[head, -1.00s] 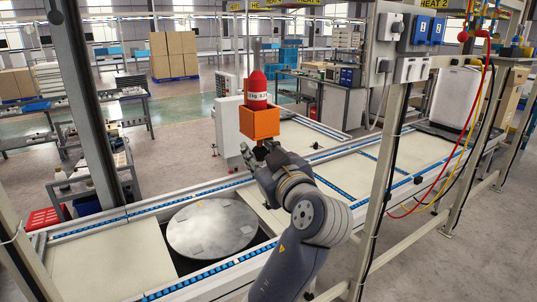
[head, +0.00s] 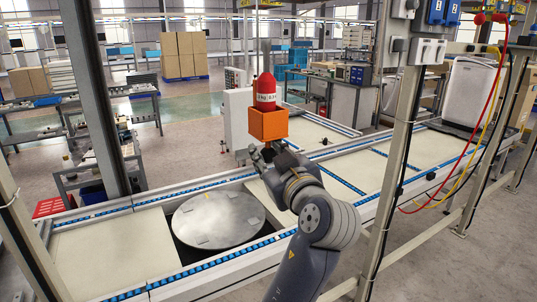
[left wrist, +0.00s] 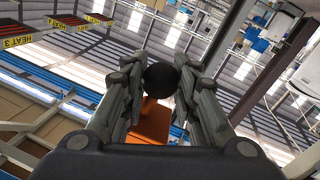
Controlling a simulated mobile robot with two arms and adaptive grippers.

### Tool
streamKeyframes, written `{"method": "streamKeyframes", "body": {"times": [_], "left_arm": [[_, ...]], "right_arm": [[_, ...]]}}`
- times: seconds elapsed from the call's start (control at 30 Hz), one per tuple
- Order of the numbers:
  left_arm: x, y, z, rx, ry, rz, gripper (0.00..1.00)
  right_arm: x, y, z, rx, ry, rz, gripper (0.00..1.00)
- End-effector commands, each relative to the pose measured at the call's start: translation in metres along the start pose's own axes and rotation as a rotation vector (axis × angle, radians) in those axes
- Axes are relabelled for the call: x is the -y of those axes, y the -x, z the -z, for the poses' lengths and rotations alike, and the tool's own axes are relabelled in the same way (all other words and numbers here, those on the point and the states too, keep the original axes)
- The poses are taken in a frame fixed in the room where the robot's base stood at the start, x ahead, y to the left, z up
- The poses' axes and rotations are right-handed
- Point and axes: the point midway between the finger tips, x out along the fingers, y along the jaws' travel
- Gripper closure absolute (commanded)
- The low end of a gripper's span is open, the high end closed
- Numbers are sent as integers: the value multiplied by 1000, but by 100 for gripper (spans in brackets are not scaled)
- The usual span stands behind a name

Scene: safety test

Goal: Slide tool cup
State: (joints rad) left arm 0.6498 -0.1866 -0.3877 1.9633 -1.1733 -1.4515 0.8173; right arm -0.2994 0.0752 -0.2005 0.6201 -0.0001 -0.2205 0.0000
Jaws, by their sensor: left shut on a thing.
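The tool cup looks to be the square orange cup (head: 268,125), in the middle of the head view above the conveyor line. A red round-topped body (head: 264,90) with a white printed label stands in it, and a thin line runs up from its top. My left gripper (head: 262,158) is right below the cup. In the left wrist view its fingers (left wrist: 160,82) are shut on a dark round knob (left wrist: 161,77). The orange cup (left wrist: 152,122) shows just behind the knob there. How knob and cup join is hidden. My right gripper is out of view.
A round metal turntable (head: 218,217) lies in the conveyor below left of my arm. Beige conveyor plates (head: 105,252) lie beside it. A grey post (head: 402,150) with red and yellow hoses stands to the right. A white cabinet (head: 237,120) stands behind the cup.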

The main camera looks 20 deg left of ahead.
Motion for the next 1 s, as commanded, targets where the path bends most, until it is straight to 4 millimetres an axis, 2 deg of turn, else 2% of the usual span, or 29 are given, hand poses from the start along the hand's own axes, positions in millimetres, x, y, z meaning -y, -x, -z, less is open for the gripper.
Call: {"method": "streamKeyframes", "body": {"times": [0.07,0.43,0.47,0.53,0.87,1.0], "left_arm": [[2,-1,-5,2,-2,3,100],[2,-1,-4,2,-3,3,100],[2,-1,-4,2,-3,3,66],[2,-1,-4,2,-2,3,51],[1,0,-3,0,0,1,51],[-3,0,9,-1,5,0,51]], "right_arm": [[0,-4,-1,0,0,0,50],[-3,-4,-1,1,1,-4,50],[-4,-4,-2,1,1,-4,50],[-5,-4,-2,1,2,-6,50],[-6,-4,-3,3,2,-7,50],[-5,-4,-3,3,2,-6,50]]}}
